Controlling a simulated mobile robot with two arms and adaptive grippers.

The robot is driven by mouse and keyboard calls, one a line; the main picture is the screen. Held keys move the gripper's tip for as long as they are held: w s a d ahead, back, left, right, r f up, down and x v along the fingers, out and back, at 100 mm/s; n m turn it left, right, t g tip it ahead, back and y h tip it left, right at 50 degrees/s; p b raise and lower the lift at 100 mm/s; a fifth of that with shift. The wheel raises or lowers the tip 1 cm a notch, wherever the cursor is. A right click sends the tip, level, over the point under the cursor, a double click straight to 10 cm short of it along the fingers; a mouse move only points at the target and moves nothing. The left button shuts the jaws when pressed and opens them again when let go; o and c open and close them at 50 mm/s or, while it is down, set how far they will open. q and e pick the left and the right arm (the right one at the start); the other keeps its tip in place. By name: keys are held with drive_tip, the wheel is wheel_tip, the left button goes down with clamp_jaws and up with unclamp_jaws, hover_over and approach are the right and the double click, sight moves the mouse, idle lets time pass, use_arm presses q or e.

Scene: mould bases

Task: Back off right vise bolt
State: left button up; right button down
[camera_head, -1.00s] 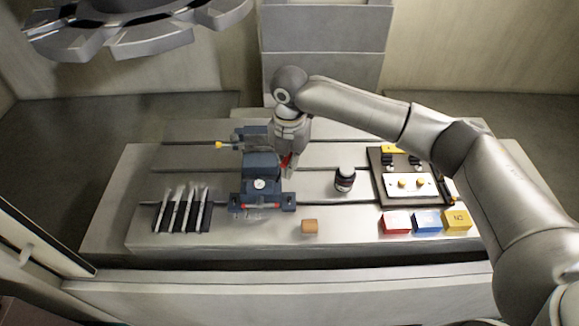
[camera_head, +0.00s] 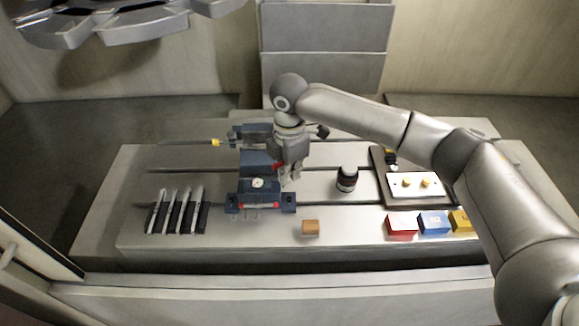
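The dark blue vise (camera_head: 258,186) stands on the grey slotted table, left of the middle. A mounting ear (camera_head: 289,202) shows at its front right; I cannot make out the bolt clearly. My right gripper (camera_head: 290,176) points down beside the vise's right side, behind that ear. Its fingers are small and partly merged with the vise edge, so I cannot tell whether they are open or hold anything. A small red part shows beside the fingers. My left gripper is not in view.
A dark jar (camera_head: 347,180) and an orange-brown block (camera_head: 310,228) stand right of the vise. Several slim tools lie in a black rack (camera_head: 153,218) at left.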

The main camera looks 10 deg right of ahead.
drive_tip(key=shift+f, duration=0.3)
drive_tip(key=shift+s+g+h+p, duration=0.3)
drive_tip(key=shift+g+p, duration=0.5)
drive_tip(key=shift+p, duration=0.6)
drive_tip(key=shift+s+d+f+g, duration=0.1)
drive_tip(key=shift+s+g, duration=0.05)
drive_tip(key=shift+g, duration=0.35)
drive_tip(key=shift+p, duration=0.4)
drive_tip(key=shift+p, duration=0.45)
drive_tip(key=shift+f, duration=0.45)
